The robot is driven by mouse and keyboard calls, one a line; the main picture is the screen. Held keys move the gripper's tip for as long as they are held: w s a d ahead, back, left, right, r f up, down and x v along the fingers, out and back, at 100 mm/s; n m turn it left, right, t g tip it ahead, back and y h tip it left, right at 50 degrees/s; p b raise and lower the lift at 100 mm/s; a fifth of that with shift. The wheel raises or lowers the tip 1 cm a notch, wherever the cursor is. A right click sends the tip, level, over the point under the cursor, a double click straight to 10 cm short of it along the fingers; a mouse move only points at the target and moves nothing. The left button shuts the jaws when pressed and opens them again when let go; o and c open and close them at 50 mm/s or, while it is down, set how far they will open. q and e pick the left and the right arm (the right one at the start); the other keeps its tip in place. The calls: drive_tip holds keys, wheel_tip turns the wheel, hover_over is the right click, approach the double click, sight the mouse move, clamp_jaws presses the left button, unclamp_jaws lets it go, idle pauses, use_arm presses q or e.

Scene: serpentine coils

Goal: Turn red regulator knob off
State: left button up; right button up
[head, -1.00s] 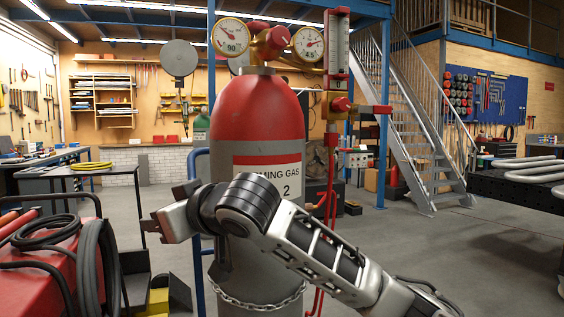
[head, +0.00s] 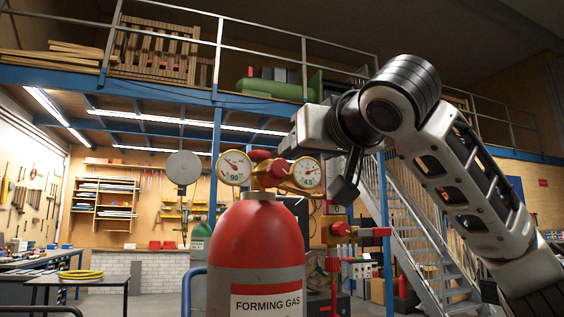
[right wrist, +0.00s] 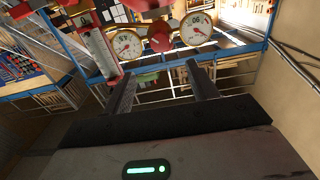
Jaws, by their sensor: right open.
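The gas cylinder (head: 255,245) is grey with a red shoulder and a "FORMING GAS" label. On top sits a brass regulator with a left gauge (head: 234,168) and a right gauge (head: 306,173). The red regulator knob (head: 279,168) sits between the gauges. In the right wrist view the knob (right wrist: 160,40) appears beyond the fingertips, roughly centred between them. My right gripper (head: 288,145) is above and beside the regulator, at the right gauge in the picture. In the right wrist view its two fingers (right wrist: 162,82) are apart, with nothing between them. My left gripper is out of view.
A flowmeter with another red knob (head: 342,229) stands right of the cylinder, partly hidden by my right arm. A round grey disc (head: 183,167) stands behind on the left. Stairs (head: 420,245) and a railed mezzanine (head: 220,90) are farther back.

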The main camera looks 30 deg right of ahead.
sight(281, 166)
drive_tip(key=p+x, duration=0.3)
drive_tip(key=x, duration=0.9)
drive_tip(key=shift+w+p, duration=0.25)
drive_tip(key=shift+p, duration=0.05)
drive_tip(key=c, duration=1)
